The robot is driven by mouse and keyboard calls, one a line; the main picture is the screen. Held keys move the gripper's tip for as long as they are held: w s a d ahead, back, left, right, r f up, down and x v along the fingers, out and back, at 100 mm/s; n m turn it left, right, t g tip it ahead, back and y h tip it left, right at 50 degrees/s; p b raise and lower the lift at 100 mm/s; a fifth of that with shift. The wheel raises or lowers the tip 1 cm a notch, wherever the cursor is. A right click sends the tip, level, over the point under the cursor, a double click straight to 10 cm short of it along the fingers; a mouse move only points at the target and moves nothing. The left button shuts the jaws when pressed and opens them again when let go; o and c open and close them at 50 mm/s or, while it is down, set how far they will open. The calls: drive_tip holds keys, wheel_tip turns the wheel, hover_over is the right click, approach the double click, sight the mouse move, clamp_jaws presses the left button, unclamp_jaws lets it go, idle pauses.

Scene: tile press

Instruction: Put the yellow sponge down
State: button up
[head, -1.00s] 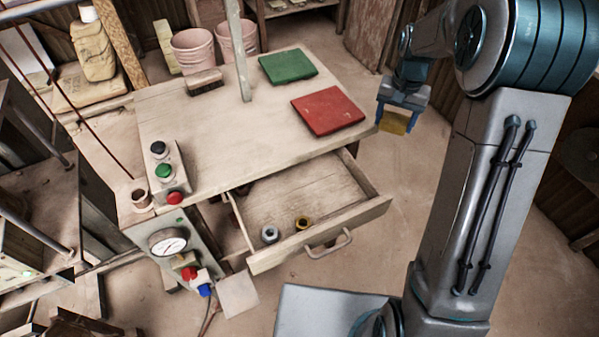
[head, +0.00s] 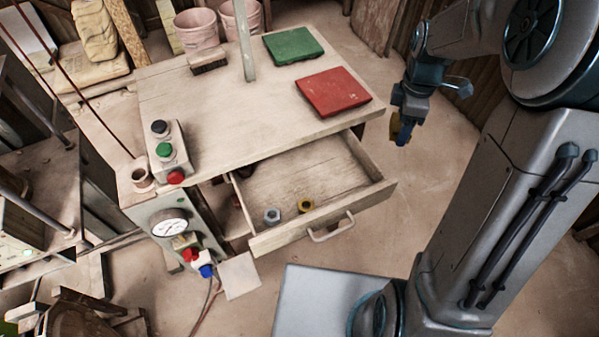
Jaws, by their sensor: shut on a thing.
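The yellow sponge (head: 394,126) is held in my gripper (head: 402,133), to the right of the table's right edge. The gripper points down and is shut on the sponge. Only a narrow part of the sponge shows; the blue fingers hide the rest. The sponge is in the air, apart from the table (head: 225,115). A red square pad (head: 332,92) and a green square pad (head: 293,46) lie on the table top, left of the gripper.
The drawer (head: 300,185) is open, with a grey nut (head: 271,216) and a brass nut (head: 305,205) inside. A brush (head: 209,62) and a post (head: 244,40) stand at the table's back. A button box (head: 167,153) is at left. The table's middle is clear.

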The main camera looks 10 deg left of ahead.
drive_tip(key=n, duration=0.2)
drive_tip(key=s+n, duration=0.1)
drive_tip(key=shift+s+f+n, duration=0.1)
drive_tip(key=shift+s+n, duration=0.2)
drive_tip(key=shift+n, duration=0.1)
drive_tip(key=n, duration=0.1)
drive_tip(key=s+n, duration=0.1)
drive_tip(key=n, duration=0.1)
drive_tip(key=shift+s+a+f+n, duration=0.1)
drive_tip(key=shift+s+f+n, duration=0.05)
drive_tip(key=shift+s+n, duration=0.15)
hover_over(343, 174)
wheel_tip(343, 174, down, 7)
drive_tip(key=shift+r, duration=0.1)
drive_tip(key=shift+f+b, duration=0.3)
drive_tip(key=shift+f, duration=1.8)
drive_tip(key=shift+f, duration=0.1)
drive_tip(key=o, duration=1)
drive_tip(key=shift+o, duration=0.2)
